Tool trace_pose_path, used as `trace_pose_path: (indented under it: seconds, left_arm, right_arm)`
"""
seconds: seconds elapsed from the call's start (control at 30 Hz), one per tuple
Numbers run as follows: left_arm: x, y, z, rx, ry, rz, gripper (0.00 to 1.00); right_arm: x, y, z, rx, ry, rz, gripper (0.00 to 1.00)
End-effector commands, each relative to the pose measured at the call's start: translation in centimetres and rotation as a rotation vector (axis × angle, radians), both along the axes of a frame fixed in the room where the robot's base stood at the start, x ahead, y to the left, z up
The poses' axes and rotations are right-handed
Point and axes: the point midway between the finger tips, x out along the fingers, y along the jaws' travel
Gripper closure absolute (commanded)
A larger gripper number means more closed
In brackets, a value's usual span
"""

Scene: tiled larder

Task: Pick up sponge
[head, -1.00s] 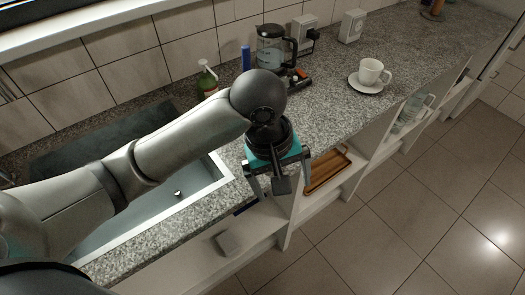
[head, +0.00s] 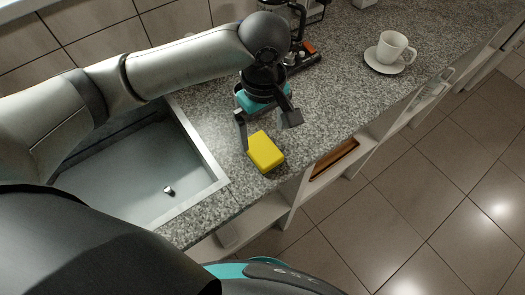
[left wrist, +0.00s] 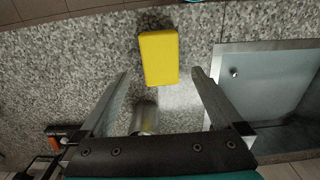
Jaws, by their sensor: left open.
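The yellow sponge (head: 265,151) lies flat on the speckled counter near its front edge, just right of the sink. My left gripper (head: 267,131) is above and beside it, open and empty, fingers pointing down. In the left wrist view the sponge (left wrist: 159,57) shows whole, just past and roughly between the spread fingertips of the left gripper (left wrist: 160,75). The fingers appear apart from it. My right gripper is not in view.
The sink (head: 135,165) with a metal rim is left of the sponge. A white cup (head: 391,46) on a saucer (head: 371,63) stands farther right. Open shelves with a wooden tray (head: 335,160) are below the counter. The counter right of the sponge is clear.

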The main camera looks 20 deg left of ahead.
Motion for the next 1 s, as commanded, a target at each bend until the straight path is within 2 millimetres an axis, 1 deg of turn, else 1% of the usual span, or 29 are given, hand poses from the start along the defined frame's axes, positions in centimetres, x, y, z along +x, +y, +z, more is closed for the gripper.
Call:
trace_pose_path:
  seconds: [0.03, 0.1, 0.3, 0.5, 0.6, 0.7, 0.9, 1.0]
  left_arm:
    - [0.0, 0.0, -1.0, 0.001, 0.002, 0.001, 0.0]
    - [0.0, 0.0, -1.8, 0.001, -0.001, 0.001, 0.0]
    - [0.0, 0.0, -2.9, -0.001, -0.001, 0.001, 0.0]
    - [-0.2, 0.2, -6.1, 0.001, -0.001, 0.001, 0.0]
    - [-0.2, 0.1, -7.1, -0.001, -0.001, 0.0, 0.0]
    - [-0.2, 0.2, -7.5, 0.0, -0.001, 0.0, 0.0]
    - [-0.2, 0.1, -7.5, 0.0, -0.002, -0.001, 0.0]
    - [-0.2, 0.1, -7.5, 0.0, -0.002, -0.001, 0.11]
  right_arm:
    - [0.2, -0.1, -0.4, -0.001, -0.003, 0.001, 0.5]
    - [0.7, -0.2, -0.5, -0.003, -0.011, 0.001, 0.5]
    - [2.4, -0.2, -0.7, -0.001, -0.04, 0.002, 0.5]
    - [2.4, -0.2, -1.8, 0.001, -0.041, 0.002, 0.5]
    - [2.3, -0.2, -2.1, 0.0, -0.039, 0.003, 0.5]
    - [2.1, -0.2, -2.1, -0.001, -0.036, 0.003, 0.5]
    - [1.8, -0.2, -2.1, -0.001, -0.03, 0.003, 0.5]
    - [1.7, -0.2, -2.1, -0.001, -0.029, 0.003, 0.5]
